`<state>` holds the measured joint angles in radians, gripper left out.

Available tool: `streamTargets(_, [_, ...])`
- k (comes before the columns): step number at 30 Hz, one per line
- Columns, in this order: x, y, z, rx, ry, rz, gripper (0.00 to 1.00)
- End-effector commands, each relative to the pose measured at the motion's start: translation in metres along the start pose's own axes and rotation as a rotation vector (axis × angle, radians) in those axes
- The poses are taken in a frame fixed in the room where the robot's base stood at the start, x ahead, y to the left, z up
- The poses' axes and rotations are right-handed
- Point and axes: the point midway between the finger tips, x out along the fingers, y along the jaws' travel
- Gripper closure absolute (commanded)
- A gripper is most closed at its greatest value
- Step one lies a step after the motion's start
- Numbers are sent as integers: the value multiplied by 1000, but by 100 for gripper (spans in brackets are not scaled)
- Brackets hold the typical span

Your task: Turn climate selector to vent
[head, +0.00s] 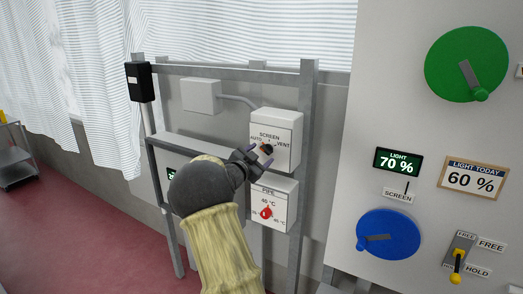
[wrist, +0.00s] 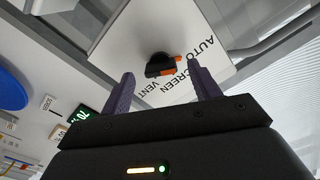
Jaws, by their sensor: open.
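The climate selector is a black knob with an orange mark (wrist: 160,66) on a white box (head: 287,128) labelled SCREEN, AUTO and VENT. In the head view AUTO is on the left and VENT on the right. In the wrist view the labels appear turned, and the orange part lies toward the lettering; I cannot tell which label it points at. My gripper (wrist: 162,74) is open, with one purple finger to each side of the knob in that view and nothing held. In the head view my gripper (head: 262,156) is at the box front, partly covering the knob. Contact is not clear.
Below is a white PIPE box (head: 271,210) with a red knob. A grey metal frame (head: 308,90) surrounds both boxes. On the right, a panel carries a green wheel (head: 455,58), a blue wheel (head: 376,232) and a yellow-tipped lever (head: 457,262). Red floor lies open at the left.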

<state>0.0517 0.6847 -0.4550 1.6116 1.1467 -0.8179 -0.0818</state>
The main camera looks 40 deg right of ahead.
Motion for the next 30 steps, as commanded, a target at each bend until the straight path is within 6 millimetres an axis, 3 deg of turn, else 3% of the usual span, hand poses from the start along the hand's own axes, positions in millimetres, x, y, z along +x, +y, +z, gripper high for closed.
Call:
streamTargets(4, [13, 0, -1, -1, 0, 0, 38])
streamTargets(13, [15, 0, 1, -1, -1, -1, 38])
streamTargets(20, [14, 0, 0, 0, -1, -1, 83])
streamTargets(30, [14, 0, 2, 29, -1, -1, 83])
